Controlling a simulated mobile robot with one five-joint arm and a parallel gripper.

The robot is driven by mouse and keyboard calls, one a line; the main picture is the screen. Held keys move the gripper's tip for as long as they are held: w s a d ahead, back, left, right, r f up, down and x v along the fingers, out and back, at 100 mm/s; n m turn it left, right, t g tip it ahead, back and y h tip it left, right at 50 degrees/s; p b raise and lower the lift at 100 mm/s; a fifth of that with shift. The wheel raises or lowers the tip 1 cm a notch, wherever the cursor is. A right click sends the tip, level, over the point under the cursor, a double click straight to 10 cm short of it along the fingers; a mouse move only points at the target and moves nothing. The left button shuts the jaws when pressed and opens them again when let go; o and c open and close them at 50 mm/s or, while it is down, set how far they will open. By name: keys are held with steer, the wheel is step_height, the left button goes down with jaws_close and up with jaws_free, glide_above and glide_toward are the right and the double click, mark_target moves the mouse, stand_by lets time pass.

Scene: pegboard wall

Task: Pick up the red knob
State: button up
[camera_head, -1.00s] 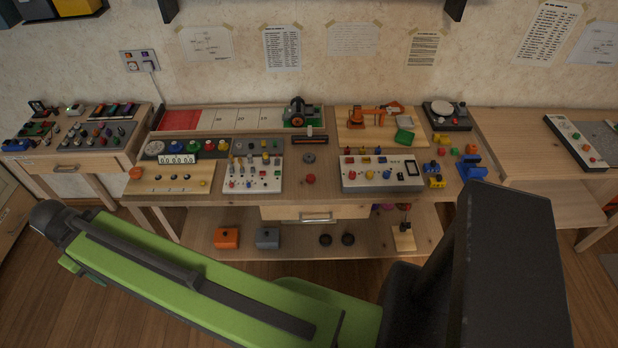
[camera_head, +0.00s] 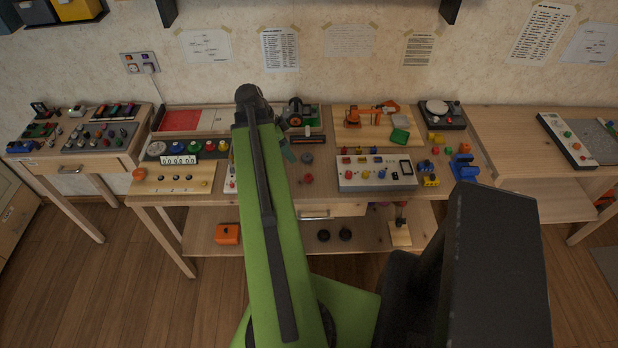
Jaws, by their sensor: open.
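A small red knob (camera_head: 308,179) stands on the wooden workbench top, in the gap between my green arm and the white control panel at right. It is just in front of a dark round knob (camera_head: 306,158). My green arm reaches up the picture, left of the red knob, with its black elbow joint over the back of the bench. Nothing covers the red knob.
A white panel (camera_head: 375,184) with coloured knobs stands right of the red knob. A wooden panel (camera_head: 172,185) with a counter is at left. Blue and yellow parts (camera_head: 463,166) sit at the right. My arm hides much of the middle-left bench. A lower shelf (camera_head: 365,238) holds small items.

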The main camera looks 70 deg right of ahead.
mark_target(307, 177)
steer(key=b+x, duration=1)
steer(key=x, duration=0.1)
steer(key=b+x, duration=0.5)
steer(key=x, duration=0.1)
steer(key=shift+w+f+b, duration=0.25)
steer(key=shift+f+b, duration=0.05)
steer(key=shift+b, duration=0.05)
steer(key=shift+r, duration=0.2)
jaws_close()
